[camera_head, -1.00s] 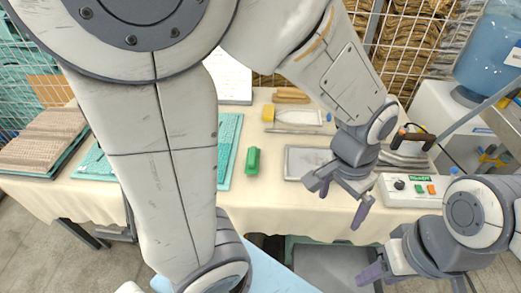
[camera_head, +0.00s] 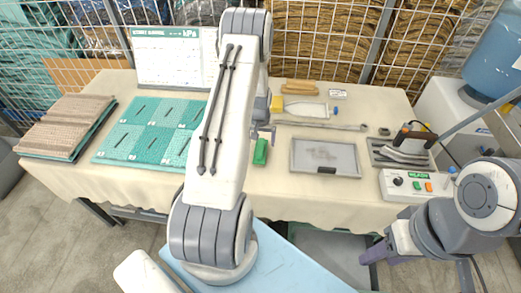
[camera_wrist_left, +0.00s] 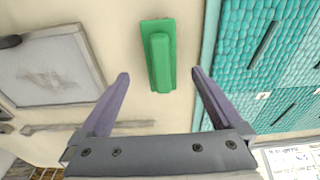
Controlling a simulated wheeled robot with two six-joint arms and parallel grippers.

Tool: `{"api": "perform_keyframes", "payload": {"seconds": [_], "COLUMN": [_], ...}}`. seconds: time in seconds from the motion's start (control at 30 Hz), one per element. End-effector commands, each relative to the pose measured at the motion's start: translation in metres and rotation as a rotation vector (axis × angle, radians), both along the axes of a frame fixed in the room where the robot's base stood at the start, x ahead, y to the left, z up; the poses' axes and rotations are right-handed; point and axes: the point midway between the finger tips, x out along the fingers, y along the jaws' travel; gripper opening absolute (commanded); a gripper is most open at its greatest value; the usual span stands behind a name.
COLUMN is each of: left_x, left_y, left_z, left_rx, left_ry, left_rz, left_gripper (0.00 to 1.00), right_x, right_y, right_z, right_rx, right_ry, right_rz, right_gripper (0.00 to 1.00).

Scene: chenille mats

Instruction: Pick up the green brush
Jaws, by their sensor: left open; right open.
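The green brush (camera_head: 260,152) lies on the cream-covered table, between the teal mats and the grey tray. In the left wrist view the green brush (camera_wrist_left: 159,55) lies just beyond the open fingers, roughly centred between them and not touched. My left gripper (camera_wrist_left: 160,80) is open and empty above the table; in the head view my left gripper (camera_head: 263,131) is mostly hidden behind my own arm, close to the brush. My right gripper (camera_head: 368,255) is open and empty at the lower right, off the table's front edge.
Teal mats (camera_head: 128,138) lie left of the brush and a grey tray (camera_head: 325,157) lies right of it. A long metal tool (camera_head: 320,125) lies behind. A control box (camera_head: 418,186) stands at the right. Bare cloth surrounds the brush.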

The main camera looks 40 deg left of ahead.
Motion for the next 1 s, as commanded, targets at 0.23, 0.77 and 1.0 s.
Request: {"api": "perform_keyframes", "payload": {"seconds": [0.23, 0.77, 1.0], "left_x": [0.002, 0.011, 0.011], "left_y": [0.001, 0.009, 0.009], "left_z": [-0.016, -0.065, -0.066], "left_rx": [0.0, -0.001, -0.001], "left_ry": [0.001, -0.002, -0.002], "left_rz": [-0.001, -0.002, -0.002], "left_gripper": [1.0, 1.0, 0.92], "right_x": [0.0, 0.0, 0.0], "right_y": [0.0, 0.0, 0.0], "right_z": [0.008, 0.033, 0.033], "right_rx": [0.0, 0.0, 0.0], "right_ry": [0.0, -0.001, -0.001], "right_rz": [0.001, 0.006, 0.006], "right_gripper": [0.49, 0.49, 0.49]}}
